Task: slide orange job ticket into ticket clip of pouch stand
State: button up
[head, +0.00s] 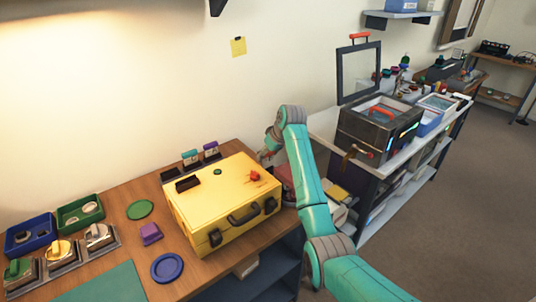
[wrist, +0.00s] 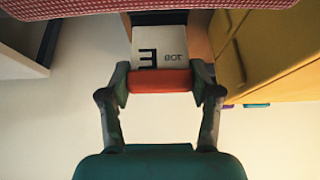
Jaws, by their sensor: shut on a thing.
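The orange job ticket (wrist: 160,80) is a white card with an orange band and dark printing, shown in the wrist view. My gripper (wrist: 160,85) is shut on the orange band, with the white part reaching beyond the fingers. In the head view my gripper (head: 266,155) is small, behind the right rear of the yellow case; the ticket cannot be made out there. A red textured thing (wrist: 150,8) crosses the top of the wrist view beyond the card. I cannot tell whether it is the pouch stand. No ticket clip can be made out.
The yellow case (head: 225,205) stands close beside my gripper and fills the right of the wrist view (wrist: 270,70). Teal-topped (head: 190,157) and purple-topped (head: 211,150) cards stand behind it. A blue dish (head: 168,268) and several trays are on the left.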

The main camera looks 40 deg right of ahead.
jog(key=shift+f, duration=1.3)
dwell(1.6)
jog(key=o, duration=1.2)
jog(key=shift+r, duration=4.55)
